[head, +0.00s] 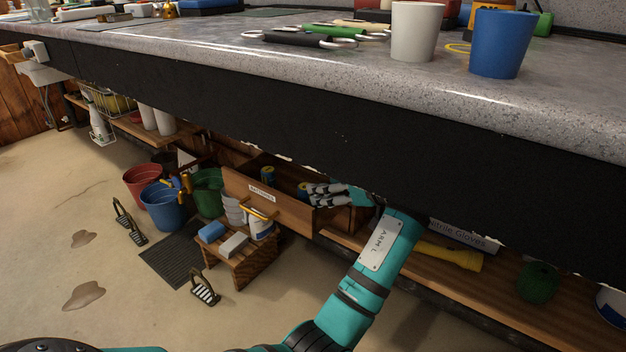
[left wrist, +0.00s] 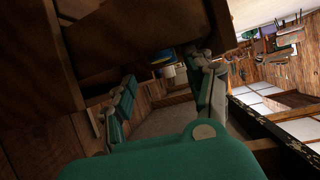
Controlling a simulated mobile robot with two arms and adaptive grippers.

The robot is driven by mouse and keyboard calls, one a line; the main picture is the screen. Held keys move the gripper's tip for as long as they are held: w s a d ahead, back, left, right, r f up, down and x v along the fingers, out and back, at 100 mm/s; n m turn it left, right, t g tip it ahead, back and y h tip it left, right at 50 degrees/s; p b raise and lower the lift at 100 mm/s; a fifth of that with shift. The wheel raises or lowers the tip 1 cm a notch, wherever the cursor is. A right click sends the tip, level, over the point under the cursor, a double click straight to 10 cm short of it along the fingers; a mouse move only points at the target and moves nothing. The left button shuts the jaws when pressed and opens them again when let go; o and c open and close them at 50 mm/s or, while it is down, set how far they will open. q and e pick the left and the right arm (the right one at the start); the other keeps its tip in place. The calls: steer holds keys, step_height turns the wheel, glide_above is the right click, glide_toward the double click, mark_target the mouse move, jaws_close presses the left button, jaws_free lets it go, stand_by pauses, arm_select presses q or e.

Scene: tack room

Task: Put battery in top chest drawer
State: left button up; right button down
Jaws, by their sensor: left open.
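An open wooden chest drawer (head: 285,212) with a paper label and a yellow handle is pulled out under the counter. A second battery (head: 302,190) is beside my left gripper's fingertips. My left gripper (head: 318,194) reaches in from the right over the drawer, with open fingers. Whether a finger touches the battery is unclear. My right gripper is out of view.
The counter (head: 200,60) overhangs the drawer closely and holds a white cup (head: 416,32), a blue cup (head: 500,45) and tools. A wooden stool (head: 240,262) with brushes and several buckets (head: 163,205) stand near the drawer.

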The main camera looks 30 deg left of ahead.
arm_select(q)
steer(key=p+v, duration=0.1)
steer(key=v, duration=0.3)
steer(key=shift+d, duration=0.2)
stand_by(0.3)
